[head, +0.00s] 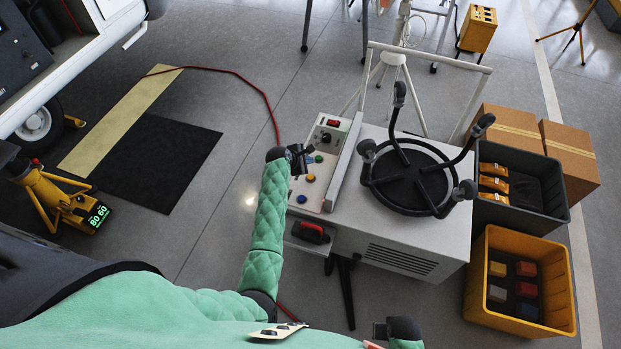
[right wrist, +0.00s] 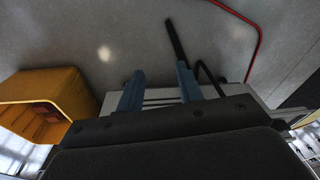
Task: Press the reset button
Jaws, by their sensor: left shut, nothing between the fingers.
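The control panel (head: 325,190) is on the left part of a white cart's top. It carries a green button (head: 318,158), a yellow button (head: 310,178), a blue button (head: 301,199), a dark knob (head: 326,138) and a red switch (head: 333,123). I cannot read which button is reset. My left gripper (head: 308,153) is shut and empty, at the panel's left edge close to the green button; contact cannot be told. My right gripper (right wrist: 158,88) is open and empty in the right wrist view, its two fingers apart; its wrist is low in the head view.
A black ring-shaped frame with upright arms (head: 405,178) stands on the cart (head: 395,235). A yellow crate (head: 480,295) with several blocks and a grey crate (head: 560,215) are at right. A red cable (head: 262,95) crosses the floor. Floor left of the cart is mostly clear.

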